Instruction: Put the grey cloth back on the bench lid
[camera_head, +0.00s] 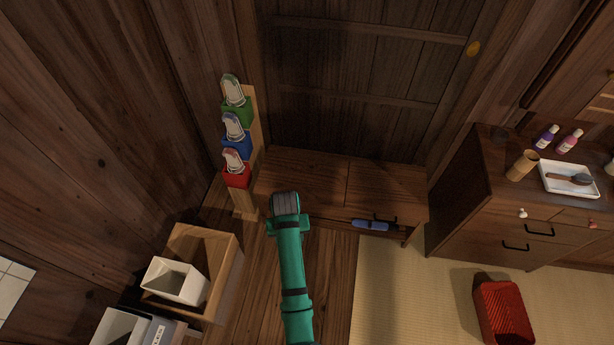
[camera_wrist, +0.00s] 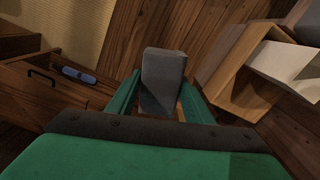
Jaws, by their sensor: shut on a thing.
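My gripper (camera_wrist: 160,98) is shut on the grey cloth (camera_wrist: 163,72), a folded, upright grey piece between the two green fingers in the wrist view. In the head view my green arm ends at the front left of the low wooden bench (camera_head: 390,186); the fingers are hard to make out there. The bench lid is brown wood with a seam across it, and its visible top is bare. The bench also shows at the left of the wrist view (camera_wrist: 35,85), beside the gripper. I cannot tell how high the cloth is above the floor.
A blue object (camera_head: 370,225) lies at the bench front by a black handle. A rack with green, blue and red holders (camera_head: 236,178) stands left of the bench. Wooden and white boxes (camera_head: 205,245) stand at lower left. A cabinet (camera_head: 475,195) and red basket (camera_head: 503,312) are right.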

